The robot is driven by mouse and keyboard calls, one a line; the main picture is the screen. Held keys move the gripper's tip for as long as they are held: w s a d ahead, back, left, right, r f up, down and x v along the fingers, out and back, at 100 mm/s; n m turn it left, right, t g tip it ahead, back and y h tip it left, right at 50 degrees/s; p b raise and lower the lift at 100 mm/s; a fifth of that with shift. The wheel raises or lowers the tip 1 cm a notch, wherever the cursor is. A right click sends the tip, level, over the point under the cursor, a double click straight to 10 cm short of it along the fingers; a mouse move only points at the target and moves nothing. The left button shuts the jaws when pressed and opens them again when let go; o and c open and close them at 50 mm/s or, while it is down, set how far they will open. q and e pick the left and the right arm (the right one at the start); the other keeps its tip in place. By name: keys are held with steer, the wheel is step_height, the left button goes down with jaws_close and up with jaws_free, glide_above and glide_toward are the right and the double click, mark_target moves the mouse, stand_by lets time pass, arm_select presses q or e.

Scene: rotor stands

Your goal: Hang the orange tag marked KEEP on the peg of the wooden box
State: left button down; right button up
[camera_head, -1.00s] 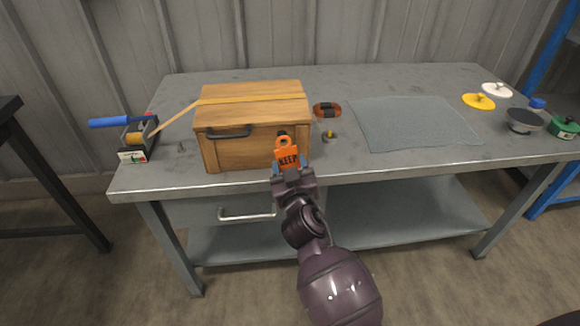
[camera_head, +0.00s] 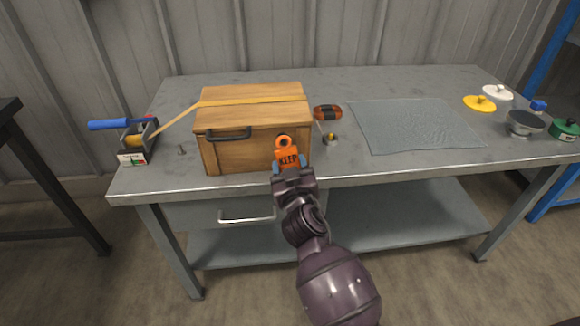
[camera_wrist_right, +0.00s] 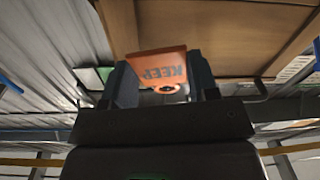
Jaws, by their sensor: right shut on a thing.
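The wooden box (camera_head: 235,155) stands at the front left of the grey bench, with a dark handle on its front and a yellow strap over its lid. My right gripper (camera_head: 288,168) is shut on the orange KEEP tag (camera_head: 287,157), in front of the right part of the box front. The tag's holed end points up and covers the peg's place, so I cannot tell whether the hole is around the peg. In the right wrist view the tag (camera_wrist_right: 158,66) sits between the fingers (camera_wrist_right: 161,85) with the box (camera_wrist_right: 220,35) behind. My left gripper is not in view.
A tape dispenser (camera_head: 137,140) with a blue handle stands left of the box. An orange-brown cord bundle (camera_head: 328,112) and a small yellow-topped part (camera_head: 331,139) lie right of it. A grey mat (camera_head: 415,125) and several discs lie farther right.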

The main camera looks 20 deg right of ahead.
steer(key=shift+w+d+f, duration=0.1)
steer(key=shift+w+d, duration=0.05)
steer(key=shift+w, duration=0.5)
steer(key=shift+f+b, duration=0.3)
steer(key=shift+b, duration=0.1)
stand_by(0.4)
steer(key=o, duration=0.8)
steer(key=shift+r, duration=0.1)
stand_by(0.3)
